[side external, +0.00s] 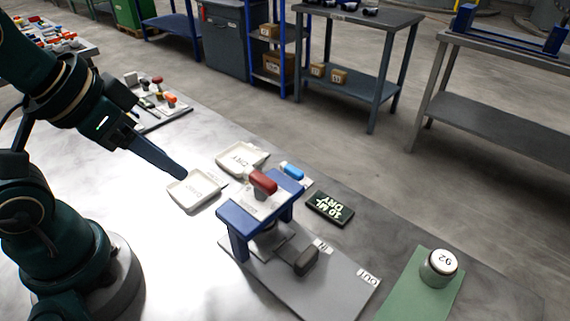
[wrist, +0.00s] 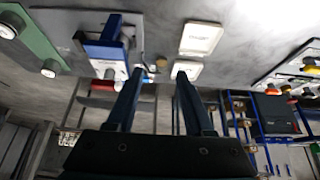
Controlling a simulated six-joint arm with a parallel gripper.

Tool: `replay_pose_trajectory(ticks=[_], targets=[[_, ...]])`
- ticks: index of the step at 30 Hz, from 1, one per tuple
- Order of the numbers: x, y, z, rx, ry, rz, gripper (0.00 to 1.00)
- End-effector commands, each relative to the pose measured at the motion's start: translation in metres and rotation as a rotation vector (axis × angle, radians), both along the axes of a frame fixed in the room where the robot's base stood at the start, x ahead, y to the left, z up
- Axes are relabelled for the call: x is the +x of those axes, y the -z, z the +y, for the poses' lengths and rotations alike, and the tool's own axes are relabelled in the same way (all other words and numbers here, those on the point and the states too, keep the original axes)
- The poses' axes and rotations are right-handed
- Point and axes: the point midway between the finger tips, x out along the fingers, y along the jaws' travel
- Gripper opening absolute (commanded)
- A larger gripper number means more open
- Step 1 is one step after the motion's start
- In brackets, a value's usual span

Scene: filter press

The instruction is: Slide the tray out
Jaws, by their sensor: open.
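The press (side external: 234,219) has a blue frame and a red handle (side external: 263,182) on top. Under the frame is a grey sliding tray (side external: 283,246) with a dark handle (side external: 305,260) at its front right. The base plate (side external: 330,290) carries an "OUT" label and a second, partly hidden label. The blue frame also shows at the upper left of the wrist view (wrist: 106,48). My gripper (side external: 183,175) is left of the press, above the white dishes and apart from the tray. In the wrist view its two fingers (wrist: 159,73) are spread and empty.
Two white dishes (side external: 219,153) (side external: 180,203) lie behind and left of the press. A blue item (side external: 292,171) and a black "10 MIN DRY" sign (side external: 331,208) lie behind it. A green mat (side external: 405,300) with a round weight-like piece (side external: 437,274) is at right.

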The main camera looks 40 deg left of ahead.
Motion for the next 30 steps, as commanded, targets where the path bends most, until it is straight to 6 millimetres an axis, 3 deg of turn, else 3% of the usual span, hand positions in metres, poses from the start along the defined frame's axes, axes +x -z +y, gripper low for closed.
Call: replay_pose_trajectory(ticks=[18,30], targets=[[0.000,-0.002,0.000,0.000,0.001,-0.001,0.53],[0.006,-0.058,-0.005,-0.011,0.008,0.024,0.53]])
